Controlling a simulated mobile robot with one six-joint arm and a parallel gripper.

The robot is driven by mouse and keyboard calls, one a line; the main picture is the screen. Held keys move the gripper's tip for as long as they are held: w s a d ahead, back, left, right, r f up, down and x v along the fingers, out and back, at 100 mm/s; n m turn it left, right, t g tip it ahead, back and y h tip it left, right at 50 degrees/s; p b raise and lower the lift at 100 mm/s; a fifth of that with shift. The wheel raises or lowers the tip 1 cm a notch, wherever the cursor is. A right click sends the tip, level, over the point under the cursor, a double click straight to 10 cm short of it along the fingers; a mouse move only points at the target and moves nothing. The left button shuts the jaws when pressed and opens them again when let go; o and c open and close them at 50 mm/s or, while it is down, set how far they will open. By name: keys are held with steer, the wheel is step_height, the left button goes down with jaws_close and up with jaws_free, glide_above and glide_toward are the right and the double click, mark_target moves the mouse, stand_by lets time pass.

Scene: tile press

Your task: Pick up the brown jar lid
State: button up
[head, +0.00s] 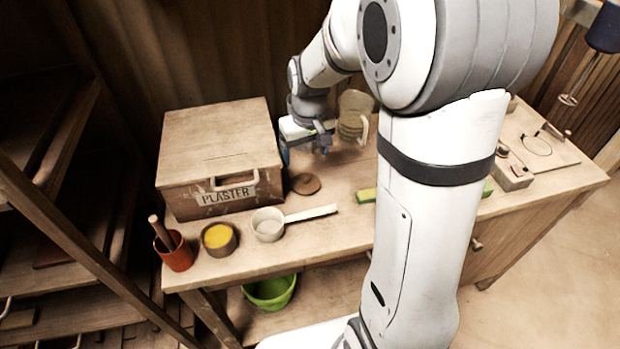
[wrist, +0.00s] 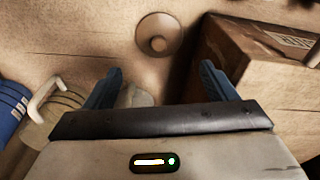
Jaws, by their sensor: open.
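The brown jar lid (head: 305,183) is a small round disc lying flat on the wooden bench, just right of the plaster box. In the wrist view the lid (wrist: 159,34) shows a small raised centre and lies ahead of the fingertips, near the top edge. My gripper (head: 303,148) is above the bench, behind the lid in the head view. In the wrist view its blue fingers (wrist: 160,82) are spread apart, and the lid is not between them. A pale patch between the fingers is too blurred to name.
The wooden plaster box (head: 222,150) stands close left of my gripper; a glass jug (head: 354,117) is close right. In front are a white scoop (head: 268,224), a yellow-filled bowl (head: 219,239) and a red cup (head: 175,251). My arm hides part of the bench.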

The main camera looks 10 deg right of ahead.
mark_target(306, 175)
steer(key=f, duration=0.3)
steer(key=shift+w+f, duration=0.2)
steer(key=shift+f, duration=2.75)
steer(key=shift+c, duration=0.3)
steer(key=c, duration=0.7)
steer(key=shift+r, duration=0.1)
